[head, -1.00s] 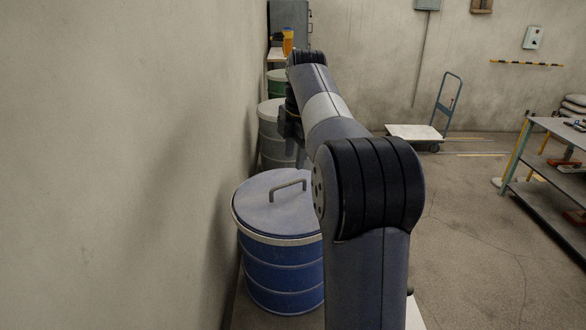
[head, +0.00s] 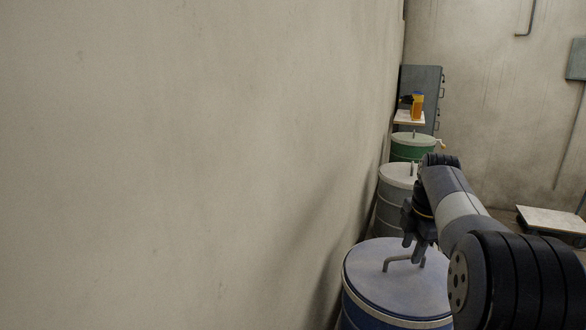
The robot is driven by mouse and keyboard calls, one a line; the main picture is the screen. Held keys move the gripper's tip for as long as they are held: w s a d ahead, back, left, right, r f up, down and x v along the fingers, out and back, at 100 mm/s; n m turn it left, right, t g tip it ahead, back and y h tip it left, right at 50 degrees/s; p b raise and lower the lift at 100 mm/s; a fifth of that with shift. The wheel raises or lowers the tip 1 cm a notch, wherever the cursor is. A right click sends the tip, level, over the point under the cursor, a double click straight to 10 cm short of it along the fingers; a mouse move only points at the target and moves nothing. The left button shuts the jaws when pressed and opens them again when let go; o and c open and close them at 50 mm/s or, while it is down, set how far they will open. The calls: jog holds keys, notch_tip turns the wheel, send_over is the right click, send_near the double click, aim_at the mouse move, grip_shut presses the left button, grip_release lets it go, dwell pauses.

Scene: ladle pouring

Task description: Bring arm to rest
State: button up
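My arm reaches forward along the right side of the head view. My gripper (head: 414,246) hangs from its far end, pointing down. Its two dark fingers show a gap between them, with nothing seen in it. In the picture the fingertips lie just above the handle (head: 403,261) of the blue drum (head: 378,319); I cannot tell whether they touch it or are nearer or farther. The drum's lid (head: 372,268) is on. No ladle is in view.
A plain wall (head: 190,160) fills the left. Beyond the blue drum stand a grey drum (head: 391,212) and a green drum (head: 405,150). Farther back are a small shelf (head: 403,118) with a yellow object (head: 417,103) and a grey cabinet (head: 428,84). A flat cart (head: 550,219) stands at right.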

aim_at(409, 255)
jog(key=f, duration=0.3)
jog(key=shift+w+f, duration=0.15)
jog(key=shift+w, duration=0.2)
jog(key=shift+r, duration=0.2)
